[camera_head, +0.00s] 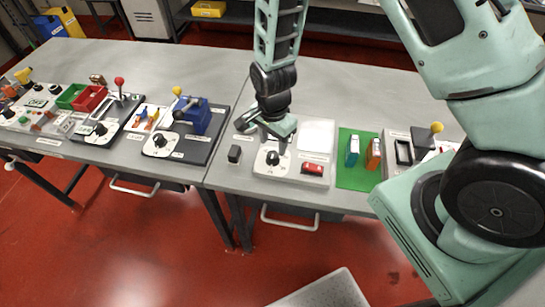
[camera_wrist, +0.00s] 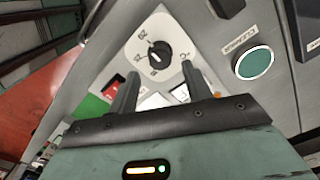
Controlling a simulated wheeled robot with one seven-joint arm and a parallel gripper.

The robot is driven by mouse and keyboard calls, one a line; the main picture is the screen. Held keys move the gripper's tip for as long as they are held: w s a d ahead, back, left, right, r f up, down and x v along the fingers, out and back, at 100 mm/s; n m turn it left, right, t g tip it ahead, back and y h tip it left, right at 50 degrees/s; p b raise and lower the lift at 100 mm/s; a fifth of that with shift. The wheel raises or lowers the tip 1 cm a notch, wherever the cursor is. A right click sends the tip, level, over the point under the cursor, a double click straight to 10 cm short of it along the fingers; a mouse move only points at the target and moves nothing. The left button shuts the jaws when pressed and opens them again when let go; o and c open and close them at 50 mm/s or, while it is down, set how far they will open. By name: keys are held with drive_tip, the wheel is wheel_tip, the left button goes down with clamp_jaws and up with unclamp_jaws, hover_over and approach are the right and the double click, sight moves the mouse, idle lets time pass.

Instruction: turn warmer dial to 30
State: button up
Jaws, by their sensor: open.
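The warmer dial is a black knob (camera_head: 272,158) on a white plate on the right-hand table. In the wrist view the dial (camera_wrist: 155,52) sits inside a ring of small printed numbers, with a light pointer mark on the knob. My gripper (camera_head: 272,140) is above the dial in the head view. In the wrist view my gripper (camera_wrist: 160,72) is open, its two dark fingers apart, with the tips just below the dial and nothing between them. Contact is not visible.
A green mat (camera_head: 350,177) lies farther right. A green disc (camera_wrist: 254,62) shows in the wrist view. The table's front edge is close.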

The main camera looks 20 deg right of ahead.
sight(273, 154)
drive_tip(key=shift+f, duration=0.65)
drive_tip(key=shift+f+b, duration=0.1)
drive_tip(key=shift+b, duration=0.2)
drive_tip(key=shift+f+b, duration=1.15)
drive_tip(key=shift+f, duration=0.5)
drive_tip(key=c, duration=0.8)
drive_tip(key=n, duration=0.5)
drive_tip(key=shift+n, duration=0.4)
